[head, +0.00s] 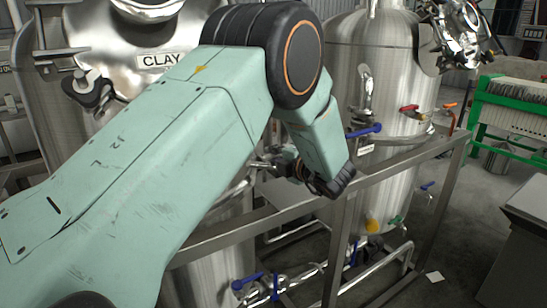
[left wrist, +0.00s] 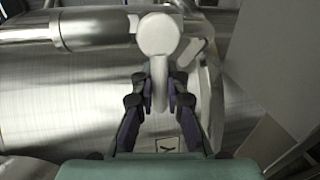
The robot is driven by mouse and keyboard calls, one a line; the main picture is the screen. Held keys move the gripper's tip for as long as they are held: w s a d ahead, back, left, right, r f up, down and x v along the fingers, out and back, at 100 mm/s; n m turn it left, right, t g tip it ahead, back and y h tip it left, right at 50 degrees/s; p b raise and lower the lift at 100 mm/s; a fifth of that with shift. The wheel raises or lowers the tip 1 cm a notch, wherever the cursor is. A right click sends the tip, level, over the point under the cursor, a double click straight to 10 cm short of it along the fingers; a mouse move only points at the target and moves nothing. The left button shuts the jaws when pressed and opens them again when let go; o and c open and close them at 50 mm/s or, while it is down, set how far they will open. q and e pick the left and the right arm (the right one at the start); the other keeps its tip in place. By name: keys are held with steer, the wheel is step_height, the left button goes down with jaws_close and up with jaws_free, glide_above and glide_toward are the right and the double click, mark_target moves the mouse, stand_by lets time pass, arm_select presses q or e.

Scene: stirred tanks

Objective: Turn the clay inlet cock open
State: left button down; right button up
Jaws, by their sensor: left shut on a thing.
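A steel tank with a CLAY label (head: 160,61) stands at the left in the head view. My left arm hides much of its right side. My left gripper (head: 266,167) reaches in from the right end of my arm, beside this tank's pipework. In the left wrist view, my left gripper (left wrist: 160,84) is shut on a pale cock handle (left wrist: 159,36). The handle has a round head, and its narrow lever lies between the two fingers. The handle is hidden in the head view. My right gripper is not in view.
A second steel tank (head: 345,75) stands to the right, with a blue-handled valve (head: 364,130) and a red handle (head: 409,108). A grey frame rail (head: 400,160) runs in front. Lower pipes carry blue valves (head: 247,281). A green-framed filter press (head: 510,125) stands far right.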

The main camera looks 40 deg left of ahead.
arm_select(q)
steer(key=shift+w+d+f+n+t+b, duration=0.1)
steer(key=shift+f+n+t+b, duration=0.4)
steer(key=shift+b, duration=1.05)
steer(key=shift+w+f+n+g+b, duration=0.1)
steer(key=shift+f+n+b, duration=0.15)
steer(key=shift+n+b, duration=0.95)
steer(key=shift+w+d+f+n+t+b, duration=0.1)
steer(key=shift+f+n+t+b, duration=0.25)
steer(key=shift+b, duration=1.5)
steer(key=shift+w+n+b, duration=0.15)
steer(key=shift+n+b, duration=0.5)
steer(key=shift+b, duration=0.7)
steer(key=c, duration=1.4)
jaws_free()
steer(key=shift+d, duration=0.15)
steer(key=shift+o, duration=0.2)
